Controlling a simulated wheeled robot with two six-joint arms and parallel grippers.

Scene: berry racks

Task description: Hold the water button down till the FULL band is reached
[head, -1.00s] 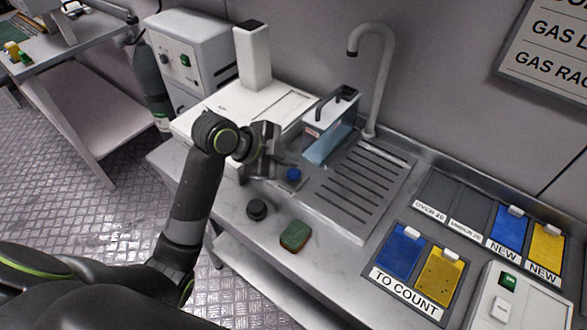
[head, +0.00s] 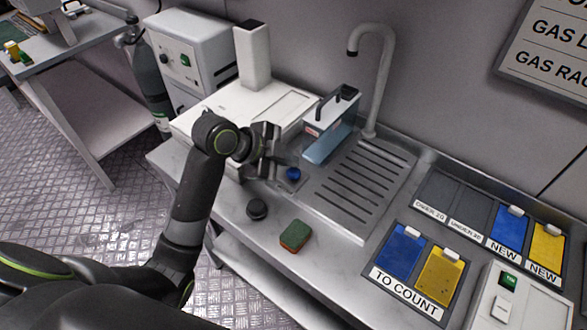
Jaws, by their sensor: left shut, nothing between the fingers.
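The water button is a round blue button (head: 293,174) on a small plate at the left end of the drain grille. My left gripper (head: 284,163) is shut and empty, with its fingertips right beside the button's top; I cannot tell whether they touch it. My right gripper is not in view.
A black knob (head: 257,209) and a green-brown sponge (head: 295,236) lie in front of the grille (head: 360,185). A white machine (head: 222,103) stands behind my left gripper. Blue and yellow cards lie in trays at right.

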